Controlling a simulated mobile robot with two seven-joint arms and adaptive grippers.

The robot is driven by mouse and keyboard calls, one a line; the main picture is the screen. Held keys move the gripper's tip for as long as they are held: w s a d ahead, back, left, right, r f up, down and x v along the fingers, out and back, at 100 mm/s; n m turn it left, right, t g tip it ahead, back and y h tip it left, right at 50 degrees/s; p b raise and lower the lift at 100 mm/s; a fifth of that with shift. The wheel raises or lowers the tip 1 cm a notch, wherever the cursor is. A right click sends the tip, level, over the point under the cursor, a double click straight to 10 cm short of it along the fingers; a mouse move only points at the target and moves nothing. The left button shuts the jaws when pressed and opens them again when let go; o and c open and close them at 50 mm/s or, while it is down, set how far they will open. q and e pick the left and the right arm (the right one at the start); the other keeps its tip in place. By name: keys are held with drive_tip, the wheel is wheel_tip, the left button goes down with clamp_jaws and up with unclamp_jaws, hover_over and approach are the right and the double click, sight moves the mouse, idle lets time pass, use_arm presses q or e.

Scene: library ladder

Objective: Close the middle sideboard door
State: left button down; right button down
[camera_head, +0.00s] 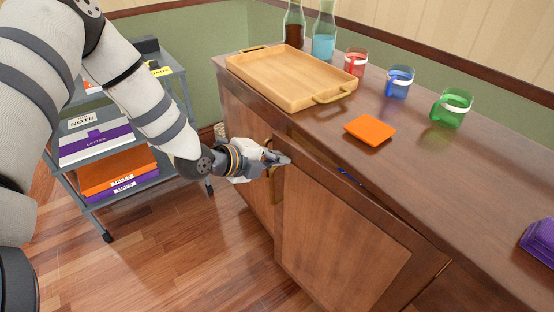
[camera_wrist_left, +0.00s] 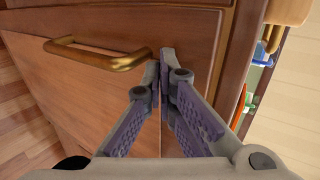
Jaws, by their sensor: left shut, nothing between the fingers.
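The middle sideboard door (camera_head: 345,231) is a brown framed panel, standing slightly ajar. A dark gap shows along its top edge, with a bit of blue inside. My left gripper (camera_head: 287,160) is shut and empty, at the top left corner of this door. In the left wrist view the closed fingertips (camera_wrist_left: 165,62) are close to the wood front, beside one end of a brass handle (camera_wrist_left: 100,57). I cannot tell whether they touch the wood. The handle is partly hidden behind the gripper in the head view (camera_head: 271,188). My right gripper is not in view.
The sideboard top (camera_head: 420,165) carries a wooden tray (camera_head: 292,75), bottles, red, blue and green cups (camera_head: 452,106), an orange napkin (camera_head: 370,131) and a purple item (camera_head: 540,240). A grey cart (camera_head: 150,185) with boxes stands left. Floor in front is clear.

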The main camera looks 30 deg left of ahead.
sight(287, 147)
use_arm(q)
drive_tip(key=w, duration=0.2)
drive_tip(key=w+d, duration=0.1)
drive_tip(key=w, duration=0.1)
drive_tip(key=shift+w+d+f, duration=0.1)
drive_tip(key=shift+w+d, duration=0.05)
drive_tip(key=shift+w, duration=0.25)
drive_tip(key=shift+w+r+b, duration=0.2)
drive_tip(key=shift+r+b, duration=0.1)
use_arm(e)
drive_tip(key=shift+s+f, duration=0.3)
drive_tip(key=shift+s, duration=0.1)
use_arm(q)
drive_tip(key=shift+d, duration=0.1)
drive_tip(key=shift+r, duration=0.1)
